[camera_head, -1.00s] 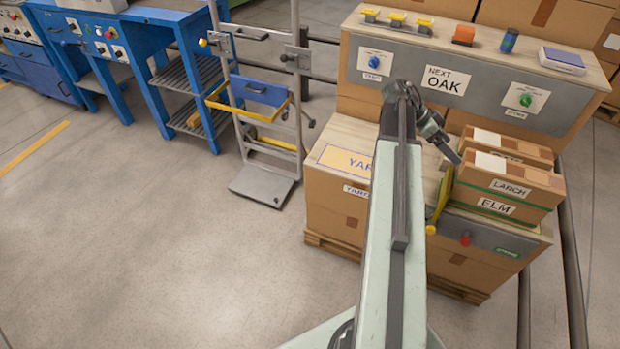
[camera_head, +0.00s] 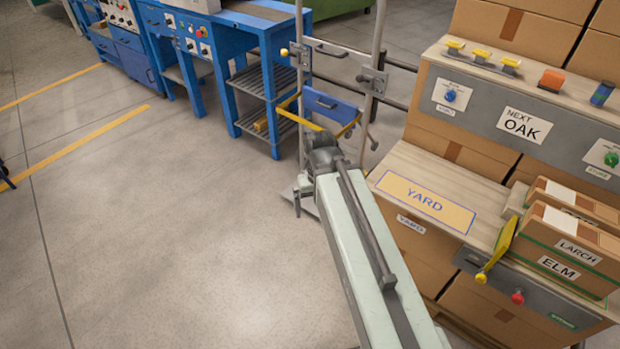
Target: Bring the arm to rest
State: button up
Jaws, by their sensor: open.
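My gripper (camera_head: 297,203) hangs down there, small and mostly hidden behind the wrist and arm. It is open, and I see nothing held in it. It is to the left of the bench with the yellow YARD panel (camera_head: 425,201), clear of the bench top.
A NEXT OAK sign (camera_head: 524,125) is above. Blue machines (camera_head: 205,45) stand at back left. The left floor is open.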

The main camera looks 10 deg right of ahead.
notch_tip(320, 180, up, 16)
jog(key=p, duration=1.5)
jog(key=shift+p, duration=0.35)
jog(key=shift+r, duration=0.1)
